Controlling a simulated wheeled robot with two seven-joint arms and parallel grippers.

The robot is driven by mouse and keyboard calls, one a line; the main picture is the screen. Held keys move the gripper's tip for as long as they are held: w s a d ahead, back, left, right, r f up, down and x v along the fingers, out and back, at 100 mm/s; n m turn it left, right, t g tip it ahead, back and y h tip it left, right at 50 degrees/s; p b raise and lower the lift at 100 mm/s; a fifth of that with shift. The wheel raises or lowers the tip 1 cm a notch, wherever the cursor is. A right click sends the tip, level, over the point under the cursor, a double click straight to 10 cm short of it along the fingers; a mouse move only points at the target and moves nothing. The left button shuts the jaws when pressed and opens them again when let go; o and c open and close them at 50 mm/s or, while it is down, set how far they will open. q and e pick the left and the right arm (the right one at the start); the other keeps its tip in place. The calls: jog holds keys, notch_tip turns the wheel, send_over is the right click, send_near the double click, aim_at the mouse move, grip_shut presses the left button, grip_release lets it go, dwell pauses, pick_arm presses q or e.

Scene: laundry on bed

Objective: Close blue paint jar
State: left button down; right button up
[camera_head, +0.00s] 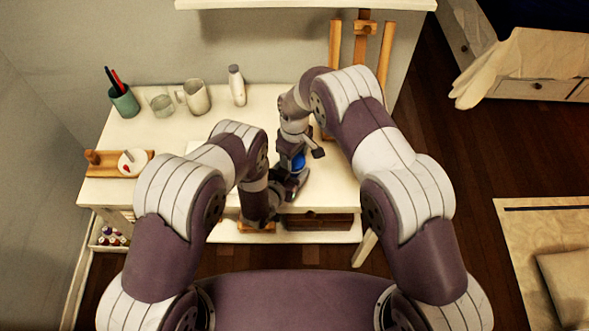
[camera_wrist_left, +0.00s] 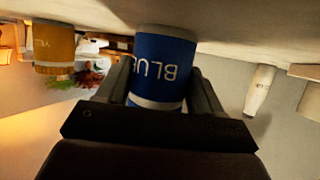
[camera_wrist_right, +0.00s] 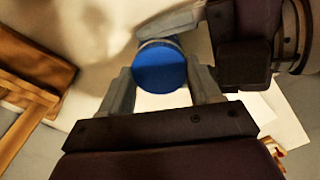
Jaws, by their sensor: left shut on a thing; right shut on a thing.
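The blue paint jar (camera_wrist_left: 163,62) is upside down in the left wrist view, with its label "BLUE" readable. My left gripper (camera_wrist_left: 165,95) is shut around its side. In the right wrist view a round blue top (camera_wrist_right: 160,68) lies between the fingers of my right gripper (camera_wrist_right: 162,85), which is shut on it from above. The blue also shows in the head view (camera_head: 299,161), between both grippers above the white table. A pale band rings the jar near its top. Whether the lid is fully seated is hidden.
A yellow jar (camera_wrist_left: 54,48) stands beside the blue one. Further left on the table are a green cup with brushes (camera_head: 124,101), a glass (camera_head: 161,102), a mug (camera_head: 194,97) and a white bottle (camera_head: 237,86). A wooden easel (camera_head: 335,45) stands behind.

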jog(key=o, duration=1.2)
jog(key=shift+r, duration=2.25)
jog(key=shift+r+m, duration=0.1)
jog(key=shift+m, duration=0.2)
jog(key=shift+c, duration=1.4)
notch_tip(320, 180, up, 4)
jog(key=m, duration=0.5)
jog(key=shift+f, duration=0.25)
